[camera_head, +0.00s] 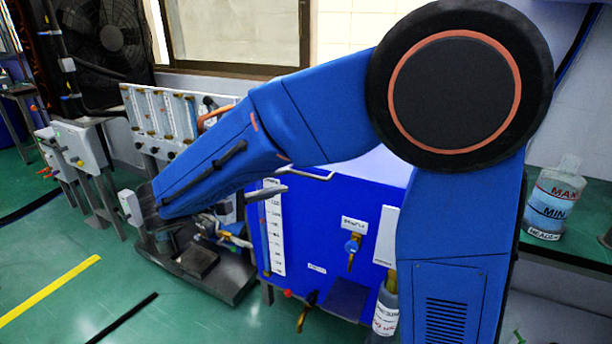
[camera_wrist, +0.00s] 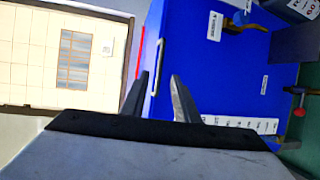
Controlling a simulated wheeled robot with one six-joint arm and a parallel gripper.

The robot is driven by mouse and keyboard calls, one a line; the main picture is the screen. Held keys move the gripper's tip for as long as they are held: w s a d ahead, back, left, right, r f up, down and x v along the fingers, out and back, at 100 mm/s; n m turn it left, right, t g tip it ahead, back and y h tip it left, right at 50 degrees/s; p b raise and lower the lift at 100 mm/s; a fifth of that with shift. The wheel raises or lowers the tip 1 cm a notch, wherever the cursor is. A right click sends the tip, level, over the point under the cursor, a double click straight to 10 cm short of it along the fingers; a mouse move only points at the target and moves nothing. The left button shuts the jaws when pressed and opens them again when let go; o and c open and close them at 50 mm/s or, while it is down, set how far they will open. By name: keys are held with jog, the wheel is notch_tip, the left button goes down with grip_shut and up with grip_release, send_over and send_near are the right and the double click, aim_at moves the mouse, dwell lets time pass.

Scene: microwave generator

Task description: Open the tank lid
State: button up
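The tank (camera_head: 335,235) is a large blue box in the middle of the head view, partly hidden behind my arm. Its pale top shows, with a thin metal handle (camera_head: 312,174) at the upper left edge; the lid looks shut. In the wrist view the tank (camera_wrist: 205,75) fills the right side, turned sideways, and the pale handle (camera_wrist: 157,68) runs along its left edge. My gripper (camera_wrist: 159,76) has two dark fingers apart, with nothing gripped. In the picture the handle lies between the fingertips; depth is unclear. In the head view a grey finger (camera_head: 268,192) shows just left of the handle.
A flowmeter panel (camera_head: 160,115) and a metal stand (camera_head: 210,265) are left of the tank. A labelled bottle (camera_head: 554,205) stands on the shelf at right. A brass valve (camera_head: 352,248) projects from the tank front. Green floor is open at lower left.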

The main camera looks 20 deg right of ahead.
aim_at(304, 175)
jog(key=x, duration=0.9)
jog(key=shift+w+d, duration=0.1)
jog(key=shift+d, duration=0.15)
grip_shut()
